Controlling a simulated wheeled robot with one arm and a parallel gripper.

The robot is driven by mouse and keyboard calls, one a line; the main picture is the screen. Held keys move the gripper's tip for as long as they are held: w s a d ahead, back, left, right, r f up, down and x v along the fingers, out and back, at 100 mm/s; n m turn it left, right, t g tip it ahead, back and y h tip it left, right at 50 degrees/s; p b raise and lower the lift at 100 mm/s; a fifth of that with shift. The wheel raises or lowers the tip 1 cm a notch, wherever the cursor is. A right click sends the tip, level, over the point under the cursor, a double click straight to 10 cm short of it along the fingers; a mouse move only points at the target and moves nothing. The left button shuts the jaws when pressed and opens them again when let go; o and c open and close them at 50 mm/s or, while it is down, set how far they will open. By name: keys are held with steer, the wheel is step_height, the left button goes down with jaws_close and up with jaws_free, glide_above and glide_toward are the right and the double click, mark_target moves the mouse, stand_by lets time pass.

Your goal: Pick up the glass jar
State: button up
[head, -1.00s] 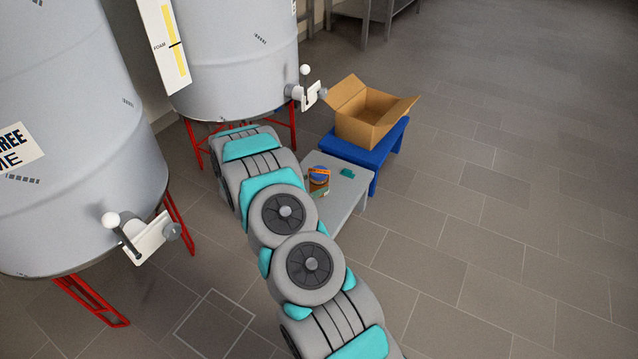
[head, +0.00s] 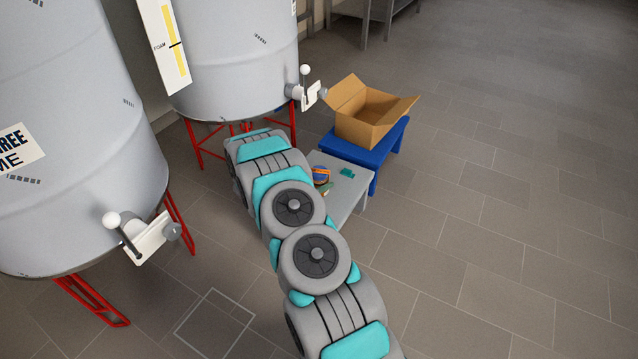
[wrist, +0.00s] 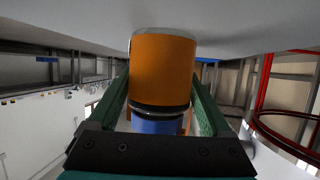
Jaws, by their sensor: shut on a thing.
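The glass jar (head: 321,176), with an orange label or contents and a blue lid, is on or just above the small grey table in the head view, partly hidden by my arm. In the wrist view the jar (wrist: 162,70) appears upside down, its blue lid toward the palm. My gripper (wrist: 160,95) has its green fingers on either side of the jar and is shut on it. Whether the jar's base touches the table (head: 352,190) is not clear. My arm hides most of the gripper in the head view.
A small teal item (head: 347,172) lies on the table right of the jar. An open cardboard box (head: 368,125) stands on a blue stand (head: 385,150) behind it. Large grey tanks (head: 235,60) on red legs stand left. The floor to the right is clear.

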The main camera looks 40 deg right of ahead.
jaws_close()
steer(key=shift+r, duration=0.1)
stand_by(0.4)
